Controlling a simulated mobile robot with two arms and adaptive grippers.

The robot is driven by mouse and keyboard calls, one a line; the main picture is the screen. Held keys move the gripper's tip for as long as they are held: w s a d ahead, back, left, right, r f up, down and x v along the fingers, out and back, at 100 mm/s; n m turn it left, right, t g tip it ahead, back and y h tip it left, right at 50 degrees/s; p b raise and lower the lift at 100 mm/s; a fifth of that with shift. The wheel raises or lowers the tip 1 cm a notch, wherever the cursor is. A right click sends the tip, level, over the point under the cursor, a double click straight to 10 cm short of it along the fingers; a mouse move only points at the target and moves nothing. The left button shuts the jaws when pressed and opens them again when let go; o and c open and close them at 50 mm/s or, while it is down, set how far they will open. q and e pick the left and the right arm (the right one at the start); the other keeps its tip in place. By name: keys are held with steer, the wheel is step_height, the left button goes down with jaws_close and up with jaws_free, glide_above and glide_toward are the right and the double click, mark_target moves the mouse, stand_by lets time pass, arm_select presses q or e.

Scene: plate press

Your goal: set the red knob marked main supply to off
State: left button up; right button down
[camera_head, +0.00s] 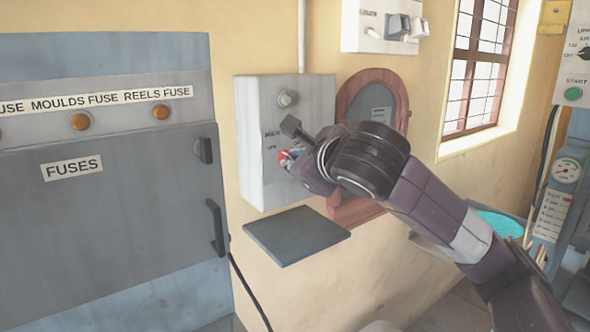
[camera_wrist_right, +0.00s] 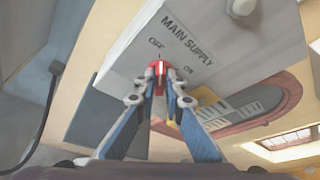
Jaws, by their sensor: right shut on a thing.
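The red knob (camera_head: 286,157) sits on the front of the grey main supply box (camera_head: 262,95) on the wall. In the right wrist view the red knob (camera_wrist_right: 159,68) shows below the MAIN SUPPLY label (camera_wrist_right: 187,40), with the OFF and ON marks near it. My right gripper (camera_wrist_right: 160,90) is shut on the red knob, one finger on each side. In the head view my right gripper (camera_head: 295,158) partly hides the knob and the lettering. I cannot tell clearly which mark the knob points to. My left gripper is not in view.
A small grey shelf (camera_head: 297,236) juts out below the box. A reddish arched frame (camera_head: 372,82) is on the wall to its right. A large grey fuse cabinet (camera_head: 110,210) with a handle stands at the left. A white switch box (camera_head: 362,22) hangs above.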

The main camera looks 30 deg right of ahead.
steer(key=shift+f+n+b, duration=0.1)
steer(key=shift+n+b, duration=0.3)
steer(key=shift+b, duration=0.05)
steer(key=shift+h, duration=0.3)
steer(key=c, duration=2)
jaws_free()
steer(key=shift+w, duration=0.15)
steer(key=v, duration=1.2)
steer(key=shift+f, duration=0.15)
steer(key=shift+d, duration=0.1)
